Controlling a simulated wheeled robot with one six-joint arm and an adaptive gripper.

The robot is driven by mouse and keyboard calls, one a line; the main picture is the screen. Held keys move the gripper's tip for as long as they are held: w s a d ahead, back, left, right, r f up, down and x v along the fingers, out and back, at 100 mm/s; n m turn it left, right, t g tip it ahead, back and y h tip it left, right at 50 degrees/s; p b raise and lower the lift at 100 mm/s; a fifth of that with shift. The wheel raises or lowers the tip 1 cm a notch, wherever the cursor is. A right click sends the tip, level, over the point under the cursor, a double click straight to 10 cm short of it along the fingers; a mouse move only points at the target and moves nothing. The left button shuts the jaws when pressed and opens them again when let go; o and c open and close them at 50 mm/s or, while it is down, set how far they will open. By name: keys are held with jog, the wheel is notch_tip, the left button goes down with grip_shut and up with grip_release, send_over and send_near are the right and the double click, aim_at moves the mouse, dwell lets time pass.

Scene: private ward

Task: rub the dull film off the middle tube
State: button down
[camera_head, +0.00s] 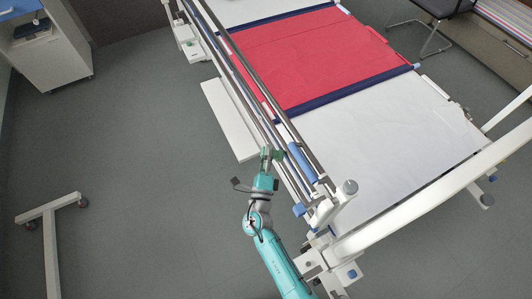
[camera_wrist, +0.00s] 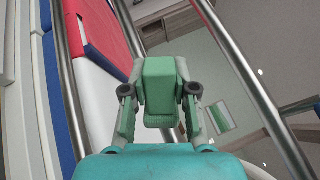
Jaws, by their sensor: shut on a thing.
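My gripper (camera_head: 267,155) is at the side rail of the bed, near the rail's lower end in the head view. It is shut on a green block (camera_wrist: 158,82), which sits between the two fingers in the wrist view. The rail has long, shiny metal tubes running side by side; the middle tube (camera_head: 241,88) lies among them. The wrist view shows one tube to the left (camera_wrist: 65,90) of the block and another to the right (camera_wrist: 244,80). I cannot tell whether the block touches a tube. No dull film can be made out at this size.
The bed has a white sheet (camera_head: 390,140) and a red cover (camera_head: 305,55). A blue clamp-like part (camera_head: 301,162) sits by the rail near my gripper. A white cabinet (camera_head: 50,58) and a wheeled stand (camera_head: 48,212) are at the left; the floor (camera_head: 140,130) between is clear.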

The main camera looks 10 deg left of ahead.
jog(key=shift+w, duration=0.1)
jog(key=w+a, duration=0.5)
jog(key=w, duration=0.2)
jog(key=shift+w, duration=0.15)
dwell(0.9)
jog(key=shift+s+d, duration=0.85)
jog(key=shift+s, duration=0.4)
jog(key=shift+s+d, duration=0.9)
jog(key=shift+s, duration=0.3)
jog(key=shift+s+d, duration=0.85)
jog(key=shift+s, duration=0.4)
